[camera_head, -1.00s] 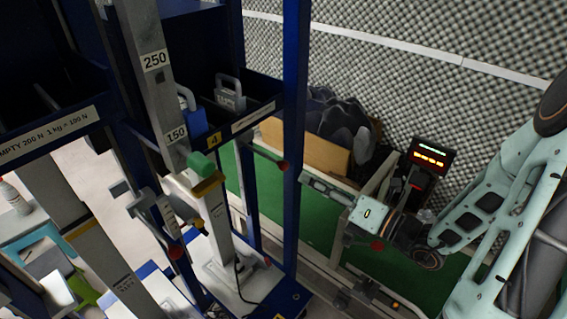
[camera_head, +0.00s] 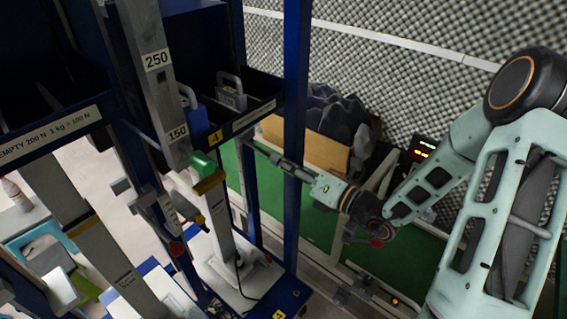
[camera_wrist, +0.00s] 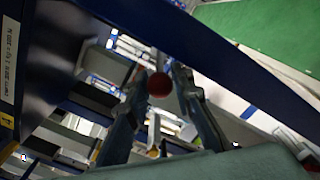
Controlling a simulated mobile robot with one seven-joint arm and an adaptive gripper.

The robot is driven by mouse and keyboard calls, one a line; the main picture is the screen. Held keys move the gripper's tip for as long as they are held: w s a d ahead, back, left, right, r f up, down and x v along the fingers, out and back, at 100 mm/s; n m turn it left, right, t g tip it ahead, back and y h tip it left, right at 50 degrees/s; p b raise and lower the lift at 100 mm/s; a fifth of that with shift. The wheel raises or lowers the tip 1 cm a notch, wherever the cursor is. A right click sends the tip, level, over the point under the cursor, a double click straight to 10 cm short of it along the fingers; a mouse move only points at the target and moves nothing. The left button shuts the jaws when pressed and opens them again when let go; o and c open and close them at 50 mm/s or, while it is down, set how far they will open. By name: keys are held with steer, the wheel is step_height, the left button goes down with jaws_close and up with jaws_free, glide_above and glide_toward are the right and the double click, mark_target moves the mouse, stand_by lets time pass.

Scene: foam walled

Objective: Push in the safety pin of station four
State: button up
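Station four carries a yellow label "4" (camera_head: 215,137) on its blue frame. In the wrist view a red ball knob (camera_wrist: 160,85) sits between the fingertips of my gripper (camera_wrist: 162,78). The fingers are spread on either side of the knob, with visible gaps, so my gripper looks open. I cannot tell how far the pin sticks out.
A blue upright post (camera_head: 295,110) stands right beside my gripper. Another red knob (camera_head: 177,248) is at the lower left, and one (camera_head: 376,243) is below my wrist.

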mark_target(258, 149)
jaws_close()
steer(key=x, duration=0.8)
steer(key=shift+w+a, duration=0.1)
steer(key=shift+a, duration=0.05)
steer(key=shift+w+a+r, duration=0.1)
steer(key=shift+w+a, duration=0.05)
steer(key=shift+o, duration=1)
jaws_free()
steer(key=shift+o, duration=0.4)
steer(key=shift+w+a, duration=0.1)
steer(key=shift+a, duration=0.05)
